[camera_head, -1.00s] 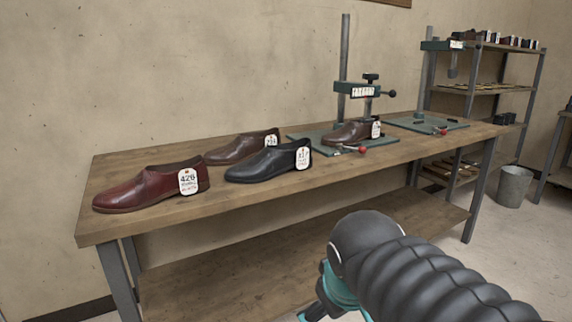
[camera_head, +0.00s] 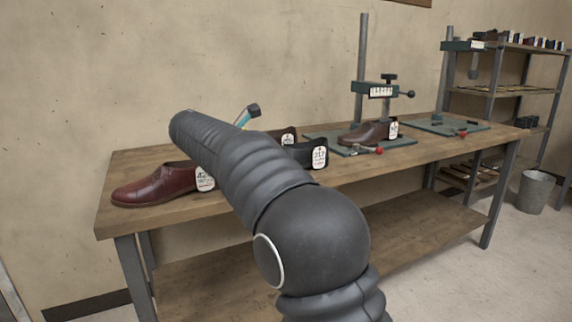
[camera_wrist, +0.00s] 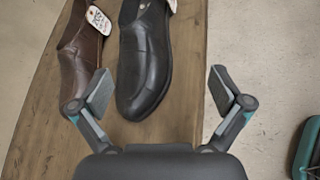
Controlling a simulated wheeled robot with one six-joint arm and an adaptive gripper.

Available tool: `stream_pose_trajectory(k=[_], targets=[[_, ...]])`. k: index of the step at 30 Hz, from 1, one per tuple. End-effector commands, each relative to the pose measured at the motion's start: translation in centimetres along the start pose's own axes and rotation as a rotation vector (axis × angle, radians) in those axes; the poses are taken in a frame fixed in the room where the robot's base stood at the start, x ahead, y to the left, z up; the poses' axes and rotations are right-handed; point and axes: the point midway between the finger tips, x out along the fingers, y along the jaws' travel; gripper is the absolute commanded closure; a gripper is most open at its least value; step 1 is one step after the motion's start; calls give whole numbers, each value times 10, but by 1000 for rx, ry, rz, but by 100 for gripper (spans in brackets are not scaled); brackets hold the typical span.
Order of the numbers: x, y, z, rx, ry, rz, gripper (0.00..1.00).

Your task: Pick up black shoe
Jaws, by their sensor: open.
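The black shoe (camera_wrist: 143,62) lies on the wooden table in the wrist view, its toe toward my gripper and its heel cut off by the top edge. In the head view its heel (camera_head: 301,153) with a white tag shows past my arm, which hides the rest. My gripper (camera_wrist: 160,90) is open and empty in the wrist view. Its two fingers are spread, with the shoe's toe between them, nearer the left finger. I cannot tell how far above the shoe they are. In the head view only a bit of my gripper shows behind my arm.
A brown shoe (camera_wrist: 82,45) lies close left of the black one in the wrist view. A red-brown shoe (camera_head: 155,186) sits at the table's (camera_head: 112,222) left end. Another brown shoe (camera_head: 364,133) rests on a stitching press base (camera_head: 403,143). A bucket (camera_head: 536,192) stands on the floor.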

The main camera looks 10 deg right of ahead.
Motion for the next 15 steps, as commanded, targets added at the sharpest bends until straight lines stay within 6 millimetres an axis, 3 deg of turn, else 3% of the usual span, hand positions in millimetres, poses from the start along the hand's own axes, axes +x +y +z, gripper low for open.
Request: stream_pose_trajectory(k=[3,8,15], targets=[[-4,20,-10,-73,-49,17,0],[0,30,-13,-112,-78,23,0],[40,30,-10,-113,-79,21,0]])
